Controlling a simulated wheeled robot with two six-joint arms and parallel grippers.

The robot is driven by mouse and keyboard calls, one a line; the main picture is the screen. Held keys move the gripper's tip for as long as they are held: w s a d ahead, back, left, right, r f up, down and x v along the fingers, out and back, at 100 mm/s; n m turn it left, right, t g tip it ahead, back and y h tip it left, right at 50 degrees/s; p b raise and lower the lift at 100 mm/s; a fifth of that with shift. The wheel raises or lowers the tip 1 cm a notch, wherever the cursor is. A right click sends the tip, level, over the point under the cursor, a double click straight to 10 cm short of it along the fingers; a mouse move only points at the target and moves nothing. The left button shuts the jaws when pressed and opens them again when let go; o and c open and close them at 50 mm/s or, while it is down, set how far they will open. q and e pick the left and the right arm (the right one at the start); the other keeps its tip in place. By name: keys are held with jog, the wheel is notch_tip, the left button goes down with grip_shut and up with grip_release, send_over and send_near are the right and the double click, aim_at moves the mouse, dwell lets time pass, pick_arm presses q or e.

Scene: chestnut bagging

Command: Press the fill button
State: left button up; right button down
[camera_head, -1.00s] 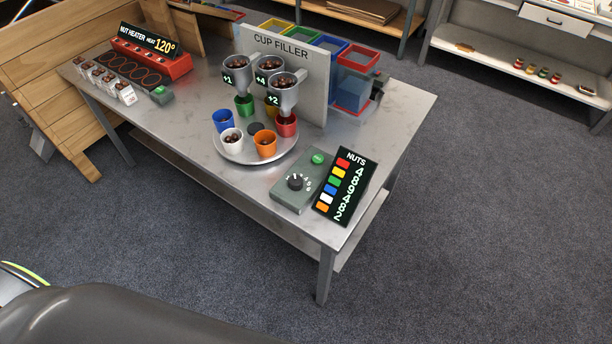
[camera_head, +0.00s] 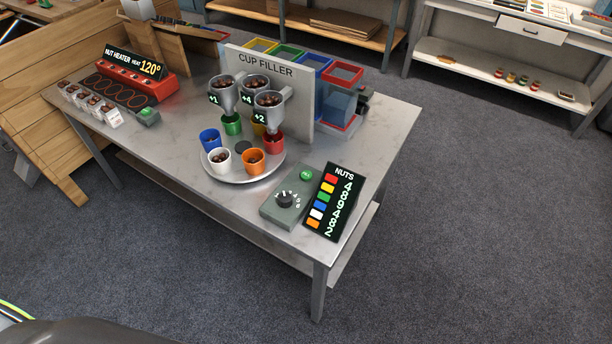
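The green fill button (camera_head: 306,174) sits on top of a grey control box (camera_head: 284,211) at the front right of the metal table. The cup filler (camera_head: 268,70) stands behind, with funnels marked +1, +4 and +2 above a round tray (camera_head: 213,171). Blue (camera_head: 210,140), white (camera_head: 219,161), orange (camera_head: 252,162), green (camera_head: 232,124) and red (camera_head: 273,142) cups stand on the tray; the white and orange ones hold nuts. Neither gripper is in view.
A black NUTS board (camera_head: 334,202) with coloured squares and numbers leans beside the control box. A red nut heater (camera_head: 138,71) and several nut containers (camera_head: 98,106) are at the table's left end. The carpet (camera_head: 470,230) to the right is clear.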

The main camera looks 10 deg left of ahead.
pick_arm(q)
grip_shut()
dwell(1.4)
